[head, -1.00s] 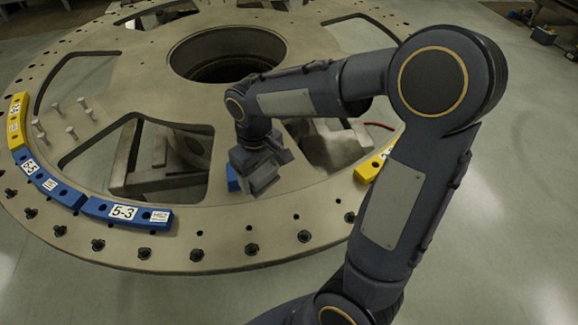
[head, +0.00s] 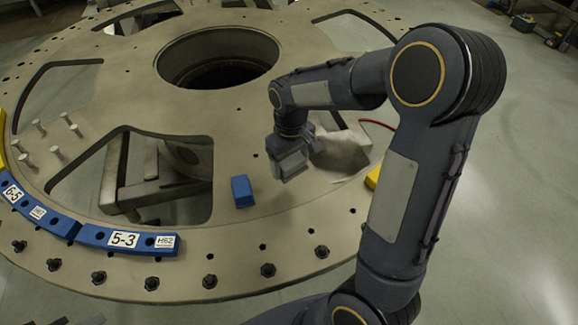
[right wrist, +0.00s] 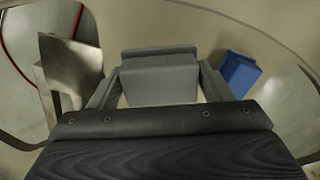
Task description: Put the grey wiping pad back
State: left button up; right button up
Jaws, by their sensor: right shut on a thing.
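My right gripper (head: 291,170) is above the turret plate's front part, to the right of a blue block. In the right wrist view its two fingers stand on either side of a grey block (right wrist: 160,80), which I take for the grey wiping pad, and grip it. In the head view the pad (head: 290,166) shows only as a small grey shape at the fingertips. Whether its underside touches the plate is unclear. My left gripper is not in view.
The blue block (head: 242,192) stands on the plate (head: 225,235) close by; it also shows in the right wrist view (right wrist: 238,72). Blue curved segments (head: 128,240) lie along the rim. Upright pins (head: 55,152) stand at left. A large cutout (head: 180,170) opens left of the blue block.

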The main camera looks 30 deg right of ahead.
aim_at(289, 162)
jog(key=w+f, duration=0.1)
jog(key=w+d+f, duration=0.1)
jog(key=f, duration=0.1)
jog(key=shift+w+f, duration=0.2)
jog(key=shift+w, duration=0.1)
jog(key=shift+f, duration=1.55)
jog(key=shift+f, duration=0.1)
jog(key=o, duration=0.9)
jog(key=shift+o, duration=0.2)
